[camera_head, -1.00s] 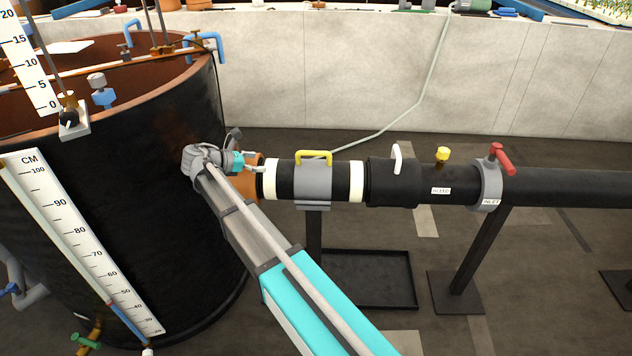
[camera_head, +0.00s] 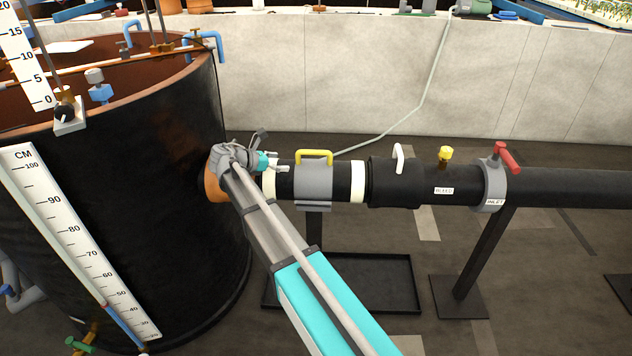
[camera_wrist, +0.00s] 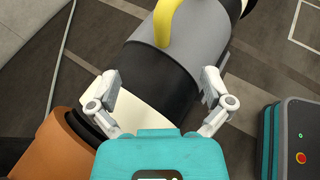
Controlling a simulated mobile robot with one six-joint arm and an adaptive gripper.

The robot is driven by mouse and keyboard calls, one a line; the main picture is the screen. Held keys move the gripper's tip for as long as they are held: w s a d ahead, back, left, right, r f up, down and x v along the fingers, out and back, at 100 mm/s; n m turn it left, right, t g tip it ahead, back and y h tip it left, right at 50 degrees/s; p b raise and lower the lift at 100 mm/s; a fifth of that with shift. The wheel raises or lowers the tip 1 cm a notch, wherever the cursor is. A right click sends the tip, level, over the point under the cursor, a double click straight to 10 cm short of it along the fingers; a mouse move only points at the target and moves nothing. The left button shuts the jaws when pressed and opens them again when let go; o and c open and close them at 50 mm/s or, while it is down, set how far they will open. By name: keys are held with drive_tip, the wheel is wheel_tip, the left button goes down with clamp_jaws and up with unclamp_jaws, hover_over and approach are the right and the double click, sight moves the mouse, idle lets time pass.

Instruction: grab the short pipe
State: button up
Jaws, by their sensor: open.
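The short pipe (camera_head: 341,181) is black with a cream band near each end. It lies level between the orange stub (camera_head: 214,184) on the tank and a wider black sleeve (camera_head: 393,182). A grey saddle with a yellow handle (camera_head: 315,156) sits around its middle. My gripper (camera_head: 277,161) is over the pipe's left end, and my arm hides part of that end and the stub. In the wrist view, the open fingers (camera_wrist: 160,76) lie on either side of the black part (camera_wrist: 153,78) of the pipe, between cream band and saddle. Contact cannot be told.
The large black tank (camera_head: 130,200) stands close on the left. A white lever (camera_head: 398,158), a yellow knob (camera_head: 445,154) and a red-handled valve (camera_head: 505,155) stick up from the pipework on the right. A black tray (camera_head: 375,285) lies on the floor below.

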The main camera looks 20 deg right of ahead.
sight(297, 163)
drive_tip(key=b+x, duration=0.2)
drive_tip(key=x, duration=0.2)
drive_tip(key=shift+s+d+f, duration=0.1)
drive_tip(key=shift+f, duration=0.15)
drive_tip(key=shift+d+f, duration=0.1)
drive_tip(key=shift+d, duration=0.3)
drive_tip(key=c, duration=1.4)
drive_tip(key=shift+s, duration=0.1)
